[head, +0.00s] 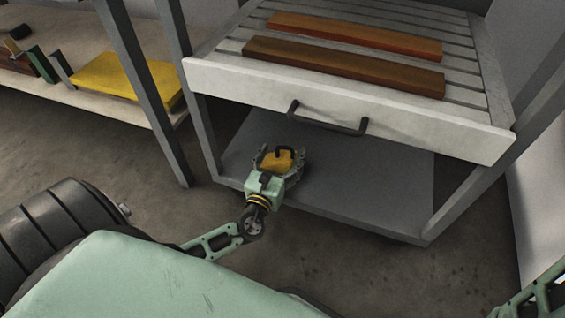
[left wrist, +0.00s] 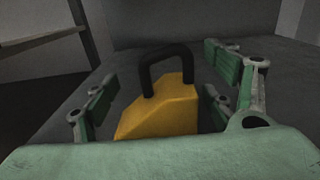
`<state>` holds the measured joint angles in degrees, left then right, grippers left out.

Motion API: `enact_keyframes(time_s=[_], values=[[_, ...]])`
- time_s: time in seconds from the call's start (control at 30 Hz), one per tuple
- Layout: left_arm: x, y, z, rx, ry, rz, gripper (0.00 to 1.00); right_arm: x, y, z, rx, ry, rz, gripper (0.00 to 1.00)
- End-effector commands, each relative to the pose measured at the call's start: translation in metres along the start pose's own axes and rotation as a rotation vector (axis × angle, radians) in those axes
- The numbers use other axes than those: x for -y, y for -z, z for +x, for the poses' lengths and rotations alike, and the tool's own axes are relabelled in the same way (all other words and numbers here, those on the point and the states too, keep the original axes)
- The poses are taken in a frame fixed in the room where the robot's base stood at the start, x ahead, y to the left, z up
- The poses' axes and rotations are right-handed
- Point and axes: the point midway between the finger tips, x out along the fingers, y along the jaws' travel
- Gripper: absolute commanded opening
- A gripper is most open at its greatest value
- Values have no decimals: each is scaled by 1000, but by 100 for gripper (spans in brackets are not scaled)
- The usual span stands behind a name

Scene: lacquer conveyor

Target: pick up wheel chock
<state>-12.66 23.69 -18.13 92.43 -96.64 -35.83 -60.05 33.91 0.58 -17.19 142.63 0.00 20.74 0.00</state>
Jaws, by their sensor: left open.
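The wheel chock (head: 275,161) is a yellow-orange wedge with a black handle on top. It sits on the grey lower shelf (head: 370,165) under the drawer. In the left wrist view the chock (left wrist: 160,108) stands between the fingers, its handle pointing up and away from me. My left gripper (head: 280,158) is open around the chock, one finger on each side. In the left wrist view a gap shows between the chock and the right finger of the gripper (left wrist: 165,95). The chock's near lower part is hidden by the gripper body. My right gripper is not in view.
A white-fronted drawer (head: 230,84) with a black handle (head: 328,119) hangs above the shelf, holding two wooden strips (head: 345,65). Grey frame legs stand on both sides. At left, a bench (head: 120,106) bears a yellow slab (head: 125,78). Open floor lies in front.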

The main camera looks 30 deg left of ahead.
Motion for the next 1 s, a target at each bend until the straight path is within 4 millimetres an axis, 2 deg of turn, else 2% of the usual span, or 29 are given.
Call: enact_keyframes(time_s=[0.3, 1.0], values=[[0, 0, 5, -2, 1, -2, 77, 1, 2, 2, -7, 3, -1, 40], [0, 0, 5, -2, 0, -2, 15, 1, 2, 2, -8, 3, 0, 40]])
